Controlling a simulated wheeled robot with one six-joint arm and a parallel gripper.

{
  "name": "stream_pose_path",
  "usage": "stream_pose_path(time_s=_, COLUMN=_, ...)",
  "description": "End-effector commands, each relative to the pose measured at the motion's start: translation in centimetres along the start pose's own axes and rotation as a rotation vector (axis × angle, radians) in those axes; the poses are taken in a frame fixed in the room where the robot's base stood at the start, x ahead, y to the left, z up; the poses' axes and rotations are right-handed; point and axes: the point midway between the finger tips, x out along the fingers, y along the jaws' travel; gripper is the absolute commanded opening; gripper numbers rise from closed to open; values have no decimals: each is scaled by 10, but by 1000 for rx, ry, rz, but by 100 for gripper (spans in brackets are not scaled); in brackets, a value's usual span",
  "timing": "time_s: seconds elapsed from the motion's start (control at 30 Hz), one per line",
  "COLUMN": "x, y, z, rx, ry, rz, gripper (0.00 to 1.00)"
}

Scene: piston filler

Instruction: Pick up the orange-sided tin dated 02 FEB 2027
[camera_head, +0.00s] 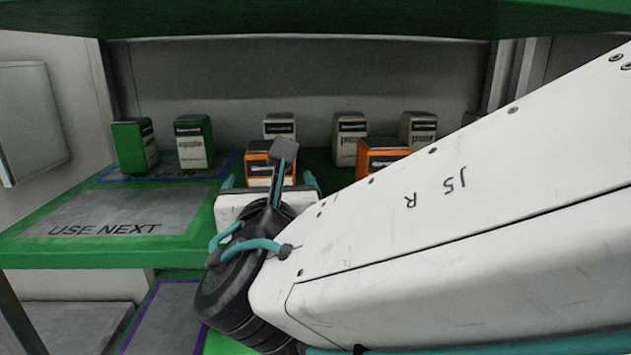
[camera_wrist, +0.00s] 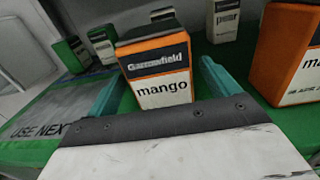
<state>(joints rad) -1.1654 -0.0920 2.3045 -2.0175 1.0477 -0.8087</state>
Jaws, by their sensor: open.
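An orange-sided tin (camera_head: 258,158) labelled mango stands upright on the green shelf. In the wrist view this tin (camera_wrist: 155,62) is straight ahead, with "Garrowfield" on its dark band. No date is visible on it; its lower front is hidden by my gripper. A second orange-sided tin (camera_head: 384,150) stands to the right; in the wrist view this tin (camera_wrist: 290,55) shows a partly cut-off date that seems to read APR. My gripper (camera_wrist: 160,82) is open, one teal finger on each side of the mango tin. In the head view my gripper (camera_head: 268,184) is in front of that tin.
Two green-sided tins (camera_head: 194,142) (camera_head: 135,145) stand at the left. Several grey-beige tins (camera_head: 349,137) stand behind the orange ones. A bare grey mat marked USE NEXT (camera_head: 120,212) lies at the shelf's left front. Another green shelf (camera_head: 300,18) hangs overhead.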

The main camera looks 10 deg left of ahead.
Motion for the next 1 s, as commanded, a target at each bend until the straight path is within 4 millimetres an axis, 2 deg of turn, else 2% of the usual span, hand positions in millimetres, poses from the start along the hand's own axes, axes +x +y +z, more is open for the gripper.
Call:
stream_pose_path(time_s=0.2, x=34, y=-1, z=1, rx=0, ry=1, rz=-4, gripper=87)
stream_pose_path(time_s=0.3, x=44, y=0, z=1, rx=1, ry=1, rz=-2, gripper=87)
stream_pose_path(time_s=0.57, x=47, y=2, z=1, rx=2, ry=1, rz=2, gripper=87)
stream_pose_path(time_s=0.67, x=46, y=2, z=1, rx=2, ry=1, rz=2, gripper=65)
stream_pose_path(time_s=0.8, x=46, y=2, z=1, rx=1, ry=1, rz=2, gripper=26)
stream_pose_path(time_s=0.83, x=46, y=2, z=2, rx=2, ry=-1, rz=2, gripper=21)
stream_pose_path(time_s=1.0, x=46, y=2, z=2, rx=2, ry=-1, rz=2, gripper=22)
